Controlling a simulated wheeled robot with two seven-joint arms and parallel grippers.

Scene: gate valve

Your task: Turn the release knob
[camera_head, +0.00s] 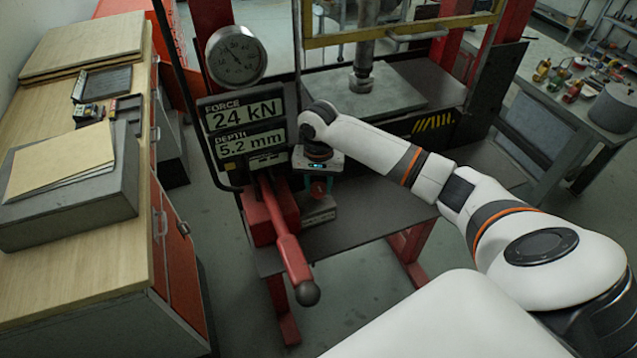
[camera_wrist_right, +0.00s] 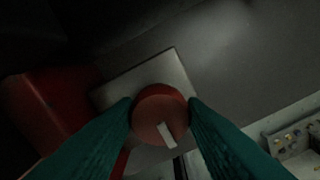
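The release knob (camera_wrist_right: 160,113) is a round red knob with a white pointer mark, in the right wrist view. The mark points down and slightly right there. It sits over a light grey metal block (camera_wrist_right: 143,85). My left gripper is in neither view.
A red lever (camera_head: 285,235) with a black ball end stands just left of the knob. Behind it are a display (camera_head: 245,125) reading 24 kN and 5.2 mm, and a round gauge (camera_head: 236,56). The press plate (camera_head: 400,92) is behind my right arm. A wooden-topped cabinet (camera_head: 75,255) stands left.

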